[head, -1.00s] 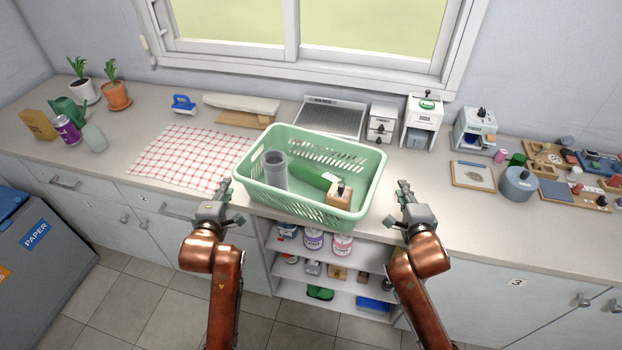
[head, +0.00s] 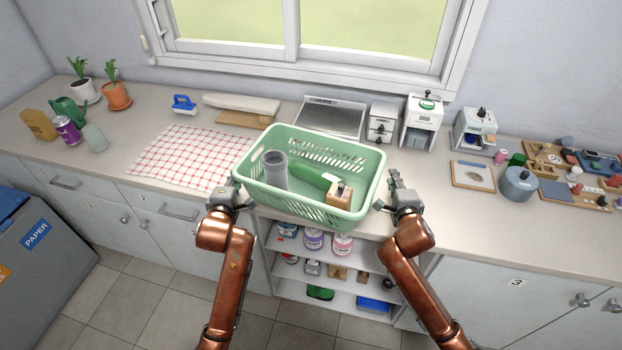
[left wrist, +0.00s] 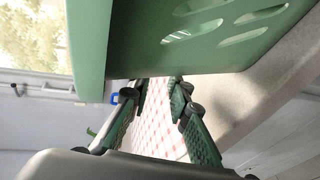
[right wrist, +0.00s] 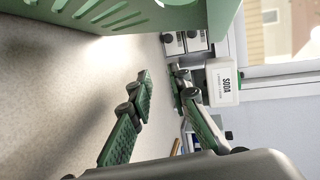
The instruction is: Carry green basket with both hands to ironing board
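The green basket (head: 300,205) stands upright on the counter near its front edge, holding a grey cylinder, a green item and a wooden block. My left gripper (head: 236,194) is at its left end and my right gripper (head: 388,188) is just off its right end. In the left wrist view the fingers (left wrist: 157,90) are apart and empty beside the basket wall (left wrist: 140,45). In the right wrist view the fingers (right wrist: 160,80) are also apart and empty, beside the basket (right wrist: 150,18). A pale padded board (head: 240,103) behind the basket looks like a small ironing board.
A red-checked cloth (head: 180,158) lies left of the basket. A ridged grey tray (head: 330,118), small drawers (head: 381,124) and a white dispenser (head: 422,125) stand behind it. A framed piece (head: 472,176) and a grey pot (head: 519,184) are to the right. Open shelves are below.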

